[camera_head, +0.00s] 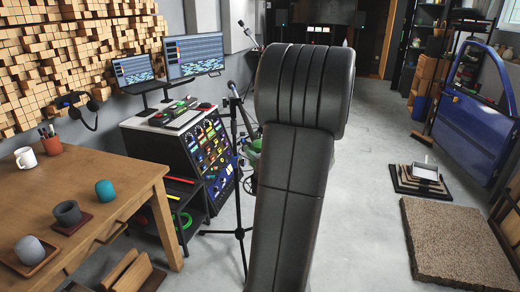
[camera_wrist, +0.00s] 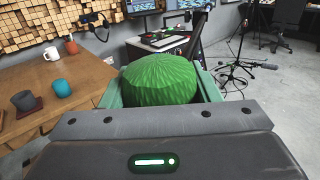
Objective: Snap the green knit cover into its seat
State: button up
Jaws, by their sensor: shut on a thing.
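The green knit cover (camera_wrist: 158,82) is rounded and ribbed, and fills the middle of the wrist view. My gripper (camera_wrist: 165,78) is shut on it, with a pale green jaw at either side. The cover's underside is hidden behind my gripper's dark body. I cannot make out the cover's seat in either view. A blue car door (camera_head: 474,130) stands at the right in the head view, far from the jaws in the wrist view.
A wooden table (camera_head: 95,190) with cups stands at the left. A rack of audio gear (camera_head: 205,150) and a microphone stand (camera_head: 238,190) are beyond it. A brown rug block (camera_head: 455,240) lies at the right. Grey floor (camera_head: 365,180) is clear between.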

jog(key=shift+f, duration=0.25)
jog(key=o, duration=1)
jog(key=b+v, duration=0.1)
jog(key=v, duration=1.3)
jog(key=shift+w+a, duration=0.1)
jog(key=shift+w, duration=0.1)
jog(key=x, duration=0.4)
jog(key=p+x, duration=0.1)
jog(key=x, duration=0.8)
jog(key=shift+w+a+r, duration=0.15)
jog(key=shift+w+r, duration=0.1)
jog(key=shift+r, duration=0.15)
jog(key=shift+f, duration=0.1)
